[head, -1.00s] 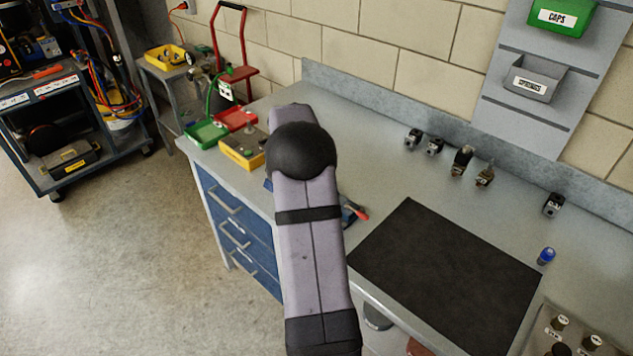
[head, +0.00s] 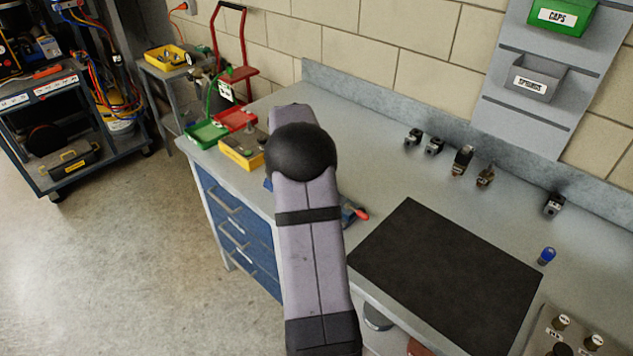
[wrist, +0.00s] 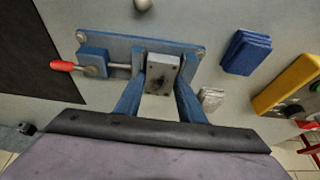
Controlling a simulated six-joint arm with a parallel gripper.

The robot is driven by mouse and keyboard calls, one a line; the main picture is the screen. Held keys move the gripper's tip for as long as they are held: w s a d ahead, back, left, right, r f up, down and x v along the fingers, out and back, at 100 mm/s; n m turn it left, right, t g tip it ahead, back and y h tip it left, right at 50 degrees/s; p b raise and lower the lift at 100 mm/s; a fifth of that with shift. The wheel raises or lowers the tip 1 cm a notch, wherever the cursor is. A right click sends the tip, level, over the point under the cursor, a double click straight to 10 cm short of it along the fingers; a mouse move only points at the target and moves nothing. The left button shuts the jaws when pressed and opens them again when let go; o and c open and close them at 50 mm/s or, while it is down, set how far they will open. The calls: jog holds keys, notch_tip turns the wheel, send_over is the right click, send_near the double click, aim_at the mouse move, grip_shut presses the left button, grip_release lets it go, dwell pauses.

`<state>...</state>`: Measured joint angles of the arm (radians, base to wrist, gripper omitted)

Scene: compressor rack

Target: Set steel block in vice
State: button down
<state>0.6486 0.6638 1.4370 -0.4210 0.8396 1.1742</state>
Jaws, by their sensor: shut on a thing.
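In the wrist view the blue vice (wrist: 100,48) is fixed on the bench, with its screw and red handle (wrist: 62,65) to the left. My gripper (wrist: 161,72) has its two blue fingers on either side of the grey steel block (wrist: 160,82) and is shut on it. The block is over the vice, in line with its jaws; I cannot tell whether it touches the vice bed. In the head view my arm hides the gripper, the block and most of the vice; only a bit of the vice and its red handle (head: 361,214) show.
A stack of blue pads (wrist: 246,52) and a small grey piece (wrist: 211,98) lie right of the vice in the wrist view. A yellow tray (head: 243,152) stands near the bench's far-left end. A black mat (head: 450,275) lies to the right. Several small fittings line the back wall.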

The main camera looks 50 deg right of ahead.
jog(key=shift+r, duration=0.4)
jog(key=c, duration=1.1)
grip_release()
jog(key=o, duration=0.4)
jog(key=shift+f, duration=0.15)
jog(key=shift+r+p, duration=2.45)
jog(key=shift+r, duration=1.15)
